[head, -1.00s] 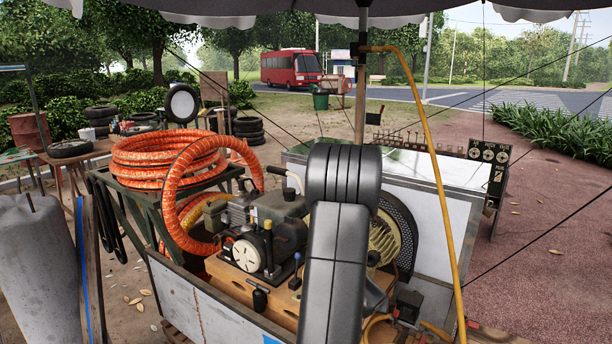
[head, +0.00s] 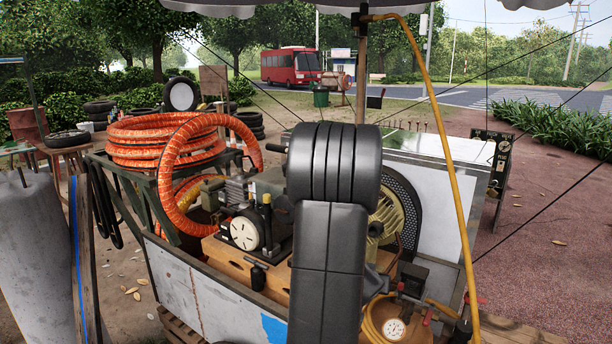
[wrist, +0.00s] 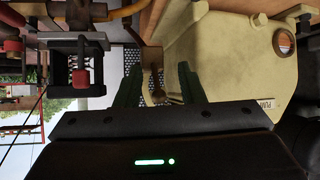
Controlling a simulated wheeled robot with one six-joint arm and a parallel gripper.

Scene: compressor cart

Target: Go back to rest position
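In the wrist view my gripper (wrist: 159,80) shows two dark green fingers set well apart, with nothing visibly held between them. Beyond the fingers is a cream-coloured machine body (wrist: 235,50) with a round sight glass (wrist: 284,43). A brown bracket (wrist: 152,65) shows in the gap between the fingers; I cannot tell how far beyond them it is. In the head view my black arm stands upright in front of the compressor cart (head: 215,300) and hides its middle.
Coiled orange hose (head: 160,140) sits on a rack at the left. A yellow hose (head: 440,170) hangs at the right beside the umbrella pole (head: 362,75). Paving at the right is open.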

